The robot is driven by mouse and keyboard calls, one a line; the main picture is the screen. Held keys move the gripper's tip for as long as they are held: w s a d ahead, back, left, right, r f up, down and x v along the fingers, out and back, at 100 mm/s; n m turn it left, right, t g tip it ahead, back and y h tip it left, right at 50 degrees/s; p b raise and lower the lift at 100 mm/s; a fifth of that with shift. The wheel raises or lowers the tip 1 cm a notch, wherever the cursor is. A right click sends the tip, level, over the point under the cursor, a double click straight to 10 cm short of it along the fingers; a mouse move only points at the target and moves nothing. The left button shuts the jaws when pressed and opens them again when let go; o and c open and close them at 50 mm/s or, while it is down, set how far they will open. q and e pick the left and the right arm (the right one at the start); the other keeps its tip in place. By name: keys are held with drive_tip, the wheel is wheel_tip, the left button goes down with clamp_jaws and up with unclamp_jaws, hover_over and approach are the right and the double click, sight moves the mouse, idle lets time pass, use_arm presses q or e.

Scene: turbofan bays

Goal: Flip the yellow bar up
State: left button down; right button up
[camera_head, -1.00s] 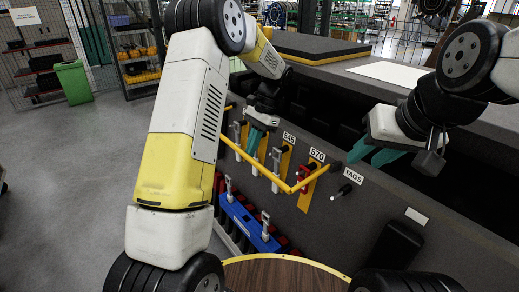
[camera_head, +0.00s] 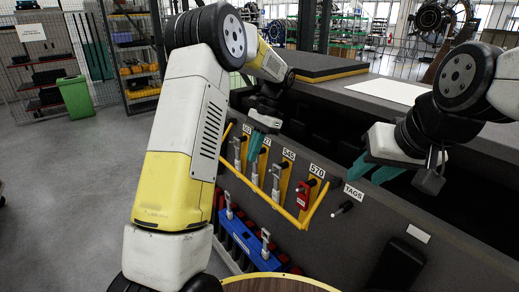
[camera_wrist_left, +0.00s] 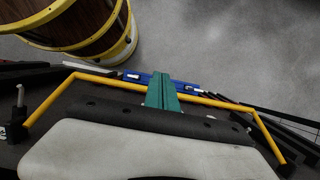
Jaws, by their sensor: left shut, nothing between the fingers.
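The yellow bar (camera_head: 284,211) is a U-shaped rail on the dark side panel. In the head view it slants down across the front of the hanging tools, its long part low and standing out from the panel. In the left wrist view the yellow bar (camera_wrist_left: 105,81) runs across the picture, passing behind the teal fingers. My left gripper (camera_head: 254,150) is shut and empty, its fingertips above the bar near its left part, seemingly apart from it. It also shows in the left wrist view (camera_wrist_left: 161,90). My right gripper (camera_head: 374,170) is open and empty, right of the bar.
Tools hang on yellow plates behind the bar, including a red one (camera_head: 303,195). A blue rack (camera_head: 247,240) lies below. A round wooden-topped drum (camera_wrist_left: 80,22) stands nearby. Open floor (camera_head: 80,180) lies at left.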

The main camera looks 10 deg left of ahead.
idle(0.8)
use_arm(q)
drive_tip(key=v, duration=0.7)
drive_tip(key=shift+r, duration=0.35)
drive_tip(key=shift+w+d+f, duration=0.1)
drive_tip(key=shift+w, duration=0.05)
wheel_tip(320, 180, down, 12)
drive_tip(key=t+h, duration=0.4)
drive_tip(key=shift+t+h, duration=0.3)
wheel_tip(320, 180, down, 10)
drive_tip(key=shift+w+d+r, duration=0.2)
drive_tip(key=shift+w+d, duration=0.15)
drive_tip(key=shift+d, duration=0.05)
drive_tip(key=shift+r, duration=0.1)
